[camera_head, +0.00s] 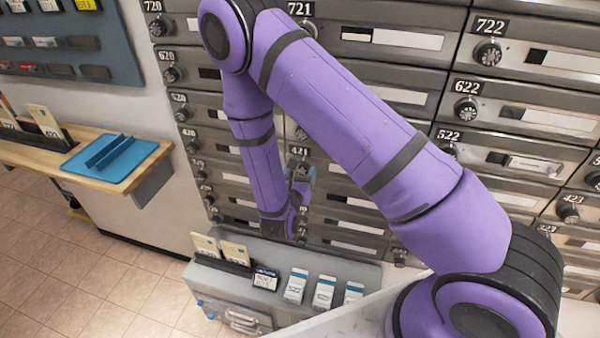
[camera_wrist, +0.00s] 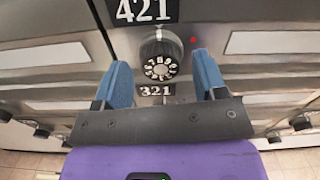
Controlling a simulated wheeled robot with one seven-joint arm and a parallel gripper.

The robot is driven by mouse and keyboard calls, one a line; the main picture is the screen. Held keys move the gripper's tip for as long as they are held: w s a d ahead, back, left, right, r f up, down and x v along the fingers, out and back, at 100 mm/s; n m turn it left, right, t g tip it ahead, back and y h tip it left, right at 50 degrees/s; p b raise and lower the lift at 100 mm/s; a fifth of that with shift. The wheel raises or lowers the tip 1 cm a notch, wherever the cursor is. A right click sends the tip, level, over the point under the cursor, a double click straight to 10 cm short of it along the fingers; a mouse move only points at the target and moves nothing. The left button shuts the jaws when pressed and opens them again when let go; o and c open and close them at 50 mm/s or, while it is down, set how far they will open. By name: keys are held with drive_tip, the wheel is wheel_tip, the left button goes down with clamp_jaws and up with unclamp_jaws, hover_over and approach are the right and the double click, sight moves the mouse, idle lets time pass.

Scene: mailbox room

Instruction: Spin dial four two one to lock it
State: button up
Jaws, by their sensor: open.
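The dial of mailbox 421 (camera_wrist: 160,62) is a round black knob with white numbers on a metal door, under the 421 label (camera_wrist: 146,10). My gripper (camera_wrist: 163,80) is open, with one blue finger on each side of the dial in the wrist view. I cannot tell whether the fingers touch the dial. A small red light (camera_wrist: 194,40) shows right of the dial. In the head view my gripper (camera_head: 300,172) is at the mailbox wall near the 421 label (camera_head: 300,152), and my arm hides the dial.
A 321 label (camera_wrist: 156,91) sits just below the dial. Other mailbox dials surround it, such as 622 (camera_head: 467,109). A grey cart (camera_head: 215,280) with cards stands below. A wooden counter (camera_head: 140,172) with a blue tray (camera_head: 85,160) is at left.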

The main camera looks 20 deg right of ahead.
drive_tip(key=shift+w+d, duration=0.15)
drive_tip(key=c, duration=0.9)
drive_tip(key=shift+m, duration=0.3)
